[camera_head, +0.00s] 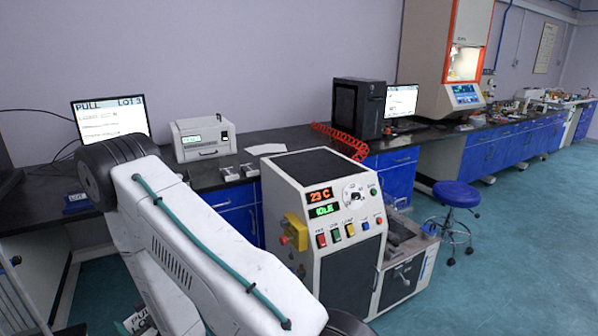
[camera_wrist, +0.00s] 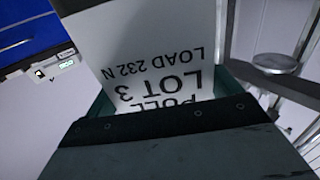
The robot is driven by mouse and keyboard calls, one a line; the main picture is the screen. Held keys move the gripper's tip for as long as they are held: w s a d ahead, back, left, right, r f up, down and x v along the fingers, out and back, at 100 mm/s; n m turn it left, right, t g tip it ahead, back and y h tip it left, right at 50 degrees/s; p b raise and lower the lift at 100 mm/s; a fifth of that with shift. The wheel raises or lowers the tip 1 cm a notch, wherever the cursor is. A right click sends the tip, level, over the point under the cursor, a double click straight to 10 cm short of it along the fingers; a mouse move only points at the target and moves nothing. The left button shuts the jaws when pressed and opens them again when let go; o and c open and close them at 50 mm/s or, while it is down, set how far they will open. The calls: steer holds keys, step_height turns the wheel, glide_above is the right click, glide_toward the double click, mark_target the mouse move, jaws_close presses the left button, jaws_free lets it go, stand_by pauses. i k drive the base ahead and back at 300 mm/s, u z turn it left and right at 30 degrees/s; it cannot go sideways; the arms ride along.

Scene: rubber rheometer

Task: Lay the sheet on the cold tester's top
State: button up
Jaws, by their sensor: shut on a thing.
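A white sheet (camera_wrist: 150,45) with black print reading "PULL", "LOT 3" and "LOAD 232 N" is held in my gripper (camera_wrist: 165,112), shut on its printed end. In the head view a corner of the sheet (camera_head: 141,318) shows low at the left edge of my arm; my gripper is mostly hidden there. The tester (camera_head: 347,262) is a cream and black cabinet with displays reading 23 C and IDLE. Its flat black top (camera_head: 313,166) is bare. The sheet is low, in front and to the left of the tester, apart from it.
Behind the tester runs a dark bench with a monitor (camera_head: 110,117), a white instrument (camera_head: 202,137) and a black computer tower (camera_head: 358,107). A yellow handle part (camera_head: 296,232) juts from the tester's left side. A blue stool (camera_head: 457,194) stands right. Metal rack rails (camera_head: 14,290) stand at lower left.

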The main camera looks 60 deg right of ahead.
mark_target(338, 173)
steer(key=k, duration=0.35)
steer(key=z, duration=0.7)
